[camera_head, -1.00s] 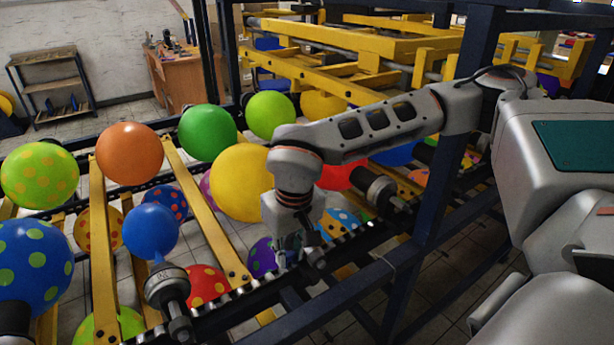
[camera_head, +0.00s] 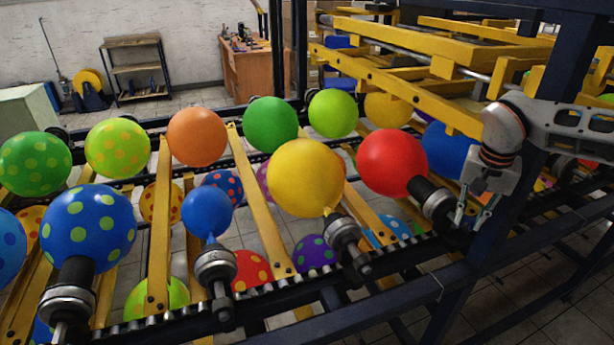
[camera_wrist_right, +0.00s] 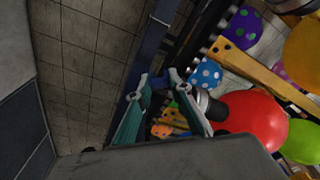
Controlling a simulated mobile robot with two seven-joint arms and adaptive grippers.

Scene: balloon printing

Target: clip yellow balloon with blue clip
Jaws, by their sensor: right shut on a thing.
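The yellow balloon (camera_head: 305,178) sits in the middle of the head view, its neck (camera_head: 329,211) on a dark and metal nozzle (camera_head: 343,236). It also shows at the upper right of the right wrist view (camera_wrist_right: 304,54). My right gripper (camera_head: 470,218) is to the right of it, beyond the red balloon, clear of both. Its fingers (camera_wrist_right: 156,80) point out over the rack's blue beam. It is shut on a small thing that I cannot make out. I cannot pick out a blue clip in either view. My left gripper is not in view.
The red balloon (camera_head: 392,163) on its nozzle stands between the yellow balloon and my right gripper. A small blue balloon (camera_head: 207,211) is to the left. A dark blue post (camera_head: 490,215) rises close to my right gripper. Yellow slats run between the nozzles.

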